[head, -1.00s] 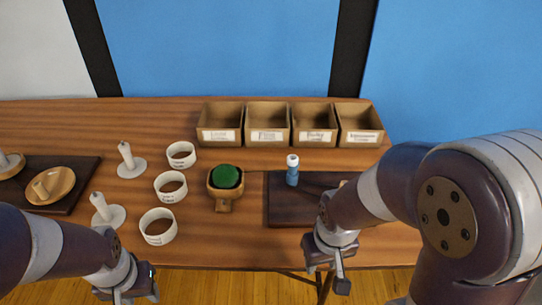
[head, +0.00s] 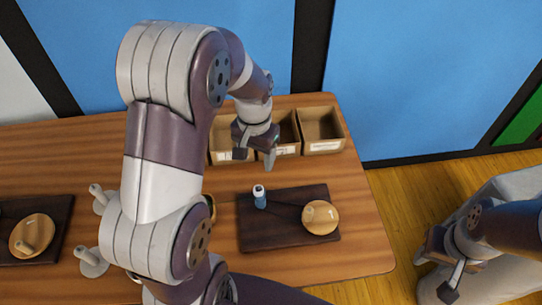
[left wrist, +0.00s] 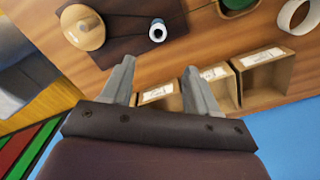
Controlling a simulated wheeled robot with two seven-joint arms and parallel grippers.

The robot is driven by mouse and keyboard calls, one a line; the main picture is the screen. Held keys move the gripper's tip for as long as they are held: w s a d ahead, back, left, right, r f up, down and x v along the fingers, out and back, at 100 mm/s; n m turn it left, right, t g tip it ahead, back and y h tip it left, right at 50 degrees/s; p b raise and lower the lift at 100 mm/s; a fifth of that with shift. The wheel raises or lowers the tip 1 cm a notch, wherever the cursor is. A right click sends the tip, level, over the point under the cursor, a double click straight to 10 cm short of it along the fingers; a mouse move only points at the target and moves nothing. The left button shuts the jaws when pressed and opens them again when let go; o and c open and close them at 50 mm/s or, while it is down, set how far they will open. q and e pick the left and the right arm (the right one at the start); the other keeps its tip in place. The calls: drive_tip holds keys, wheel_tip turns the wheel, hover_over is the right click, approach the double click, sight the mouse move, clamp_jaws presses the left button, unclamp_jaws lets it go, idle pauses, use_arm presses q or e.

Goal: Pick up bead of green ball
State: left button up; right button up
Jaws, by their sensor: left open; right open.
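The green ball (left wrist: 236,3) shows only in part at the top edge of the left wrist view, in its wooden holder (left wrist: 232,14). In the head view my left arm hides the ball; only a sliver of the holder shows beside the arm. My left gripper (head: 256,158) is open and empty, above the front of the wooden boxes, away from the ball. Its two fingers show apart in the left wrist view (left wrist: 160,80). My right gripper (head: 440,275) is open and empty, off the table's right side.
Several open wooden boxes (head: 320,148) with labels stand along the back. A dark board (head: 262,234) bears a small blue bottle with white top (head: 260,200) and a round wooden piece with a knob (head: 320,217). A white ring (left wrist: 293,20) lies near the ball's holder. The front right tabletop is clear.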

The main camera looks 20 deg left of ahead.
sight(257, 187)
use_arm(q)
drive_tip(key=f, duration=0.3)
drive_tip(key=s+f, duration=0.1)
drive_tip(key=f, duration=0.7)
drive_tip(key=shift+s+d+f, duration=0.2)
drive_tip(key=shift+s, duration=0.15)
clamp_jaws()
